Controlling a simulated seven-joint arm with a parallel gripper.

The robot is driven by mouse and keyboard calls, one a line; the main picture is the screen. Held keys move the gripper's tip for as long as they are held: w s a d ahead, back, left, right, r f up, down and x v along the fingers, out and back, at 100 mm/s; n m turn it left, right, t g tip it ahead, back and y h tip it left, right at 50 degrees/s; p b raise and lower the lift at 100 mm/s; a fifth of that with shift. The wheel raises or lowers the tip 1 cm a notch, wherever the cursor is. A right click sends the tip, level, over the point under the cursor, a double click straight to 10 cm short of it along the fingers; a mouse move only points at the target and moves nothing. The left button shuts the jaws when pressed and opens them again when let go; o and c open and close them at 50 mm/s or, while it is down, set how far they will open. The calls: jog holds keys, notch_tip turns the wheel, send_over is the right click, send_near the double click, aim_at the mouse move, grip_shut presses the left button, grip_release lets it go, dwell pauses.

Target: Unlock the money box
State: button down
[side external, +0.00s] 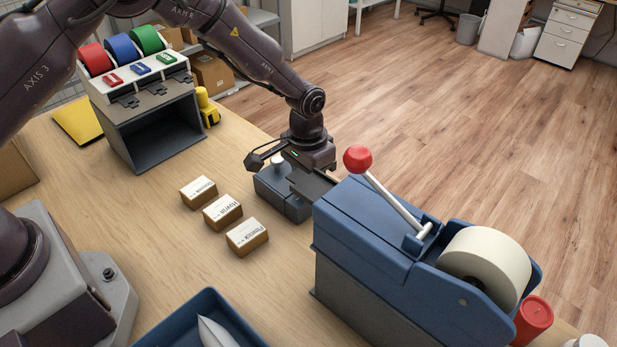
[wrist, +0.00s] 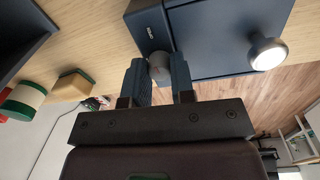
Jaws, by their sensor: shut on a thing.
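The money box (side external: 268,192) is a blue-grey box with a pale round knob (side external: 277,160) on top, and it stands on the counter under my gripper. In the wrist view the box (wrist: 215,35) fills the upper right, with its knob (wrist: 267,52) at the right. A darker raised strip (wrist: 148,27) runs along one end and carries small lettering. My gripper (wrist: 159,72) has its two fingers on either side of a small grey round lock piece (wrist: 159,62) at that strip and is shut on it. In the side view my wrist and gripper (side external: 305,187) hide part of the box.
A blue tape dispenser (side external: 350,235) with a red-knobbed lever (side external: 358,159) stands close at the right. Several small labelled boxes (side external: 222,213) lie to the left. A blue tray (side external: 170,325) is in front. A rack (side external: 150,120) with coloured rolls stands at the back left.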

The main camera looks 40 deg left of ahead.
dwell(0.3)
jog(key=c, duration=1)
grip_release()
jog(key=shift+o, duration=0.2)
notch_tip(320, 180, up, 13)
jog(key=shift+a, duration=0.3)
jog(key=shift+f, duration=0.1)
jog(key=s+a+r+t, duration=0.2)
jog(key=s+r, duration=0.3)
jog(key=s, duration=0.3)
jog(key=s+a+r+n+t, duration=0.1)
jog(key=s+a+r, duration=0.4)
jog(key=s, duration=0.4)
jog(key=s+a+r+t, duration=0.2)
jog(key=s+r, duration=0.4)
jog(key=s, duration=0.3)
jog(key=shift+s+a+r+t+y, duration=0.25)
jog(key=shift+a+r+t+y, duration=0.05)
jog(key=shift+a, duration=0.45)
